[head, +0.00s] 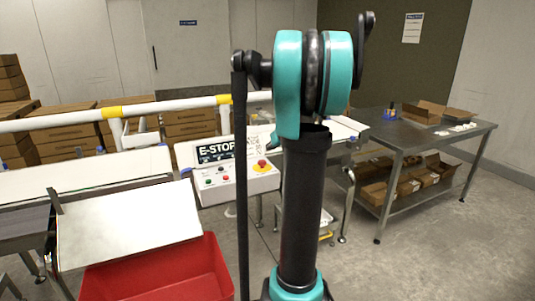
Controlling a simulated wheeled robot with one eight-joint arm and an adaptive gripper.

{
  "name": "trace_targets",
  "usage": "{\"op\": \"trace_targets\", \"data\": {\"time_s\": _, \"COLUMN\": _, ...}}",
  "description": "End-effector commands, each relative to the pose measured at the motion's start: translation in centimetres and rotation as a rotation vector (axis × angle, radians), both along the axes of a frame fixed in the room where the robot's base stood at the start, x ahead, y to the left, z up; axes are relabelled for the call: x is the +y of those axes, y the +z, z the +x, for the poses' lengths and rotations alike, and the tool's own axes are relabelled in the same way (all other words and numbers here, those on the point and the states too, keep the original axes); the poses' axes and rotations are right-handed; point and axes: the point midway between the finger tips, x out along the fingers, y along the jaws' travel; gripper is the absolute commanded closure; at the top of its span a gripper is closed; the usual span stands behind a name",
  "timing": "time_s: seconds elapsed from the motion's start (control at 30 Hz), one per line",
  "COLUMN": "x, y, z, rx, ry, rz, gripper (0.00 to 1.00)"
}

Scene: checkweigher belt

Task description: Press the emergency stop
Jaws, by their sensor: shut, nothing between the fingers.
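The emergency stop is a red mushroom button (262,164) on a yellow ring at the right of a white control box (232,190). A black "E-STOP" sign (216,150) stands above the box's left part. Smaller buttons, including green and red ones, sit to the left of the mushroom button. My teal and black arm rises just right of the box, and a thin dark upright part of it crosses in front of the box left of the red button. My gripper is not visible in the head view, so its distance to the button cannot be told.
A white and yellow guard rail (60,121) runs behind the belt at left. A tilted white plate (130,228) stands above a red bin (160,275). A steel table (460,132) with cartons stands at right.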

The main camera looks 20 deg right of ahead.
Motion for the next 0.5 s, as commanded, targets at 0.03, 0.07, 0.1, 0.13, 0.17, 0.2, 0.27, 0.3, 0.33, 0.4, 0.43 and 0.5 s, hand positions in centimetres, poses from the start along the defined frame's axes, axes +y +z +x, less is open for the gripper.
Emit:
{"op": "trace_targets", "data": {"time_s": 0.03, "x": -0.1, "y": 0.6, "z": -0.8, "rx": 0.0, "ry": -0.001, "rz": 0.0, "gripper": 1.0}}
{"op": "trace_targets", "data": {"time_s": 0.07, "x": -0.1, "y": 0.9, "z": -1.1, "rx": 0.0, "ry": -0.001, "rz": 0.0, "gripper": 1.0}}
{"op": "trace_targets", "data": {"time_s": 0.1, "x": -0.2, "y": 1.2, "z": -1.6, "rx": 0.0, "ry": -0.002, "rz": 0.001, "gripper": 1.0}}
{"op": "trace_targets", "data": {"time_s": 0.13, "x": -0.2, "y": 1.5, "z": -1.9, "rx": 0.0, "ry": -0.002, "rz": 0.001, "gripper": 1.0}}
{"op": "trace_targets", "data": {"time_s": 0.17, "x": -0.3, "y": 1.7, "z": -2.2, "rx": 0.0, "ry": -0.001, "rz": 0.0, "gripper": 1.0}}
{"op": "trace_targets", "data": {"time_s": 0.2, "x": -0.3, "y": 2.0, "z": -2.5, "rx": 0.0, "ry": -0.001, "rz": 0.0, "gripper": 1.0}}
{"op": "trace_targets", "data": {"time_s": 0.27, "x": -0.3, "y": 2.4, "z": -2.9, "rx": -0.001, "ry": -0.001, "rz": -0.001, "gripper": 1.0}}
{"op": "trace_targets", "data": {"time_s": 0.3, "x": -0.3, "y": 2.5, "z": -3.1, "rx": -0.001, "ry": -0.001, "rz": 0.0, "gripper": 1.0}}
{"op": "trace_targets", "data": {"time_s": 0.33, "x": -0.3, "y": 2.7, "z": -3.2, "rx": -0.001, "ry": -0.001, "rz": 0.001, "gripper": 1.0}}
{"op": "trace_targets", "data": {"time_s": 0.4, "x": -0.4, "y": 2.8, "z": -3.4, "rx": -0.001, "ry": -0.001, "rz": 0.001, "gripper": 1.0}}
{"op": "trace_targets", "data": {"time_s": 0.43, "x": -0.4, "y": 2.9, "z": -3.5, "rx": -0.001, "ry": -0.001, "rz": 0.001, "gripper": 1.0}}
{"op": "trace_targets", "data": {"time_s": 0.5, "x": -0.4, "y": 2.9, "z": -3.5, "rx": -0.001, "ry": -0.001, "rz": 0.001, "gripper": 1.0}}
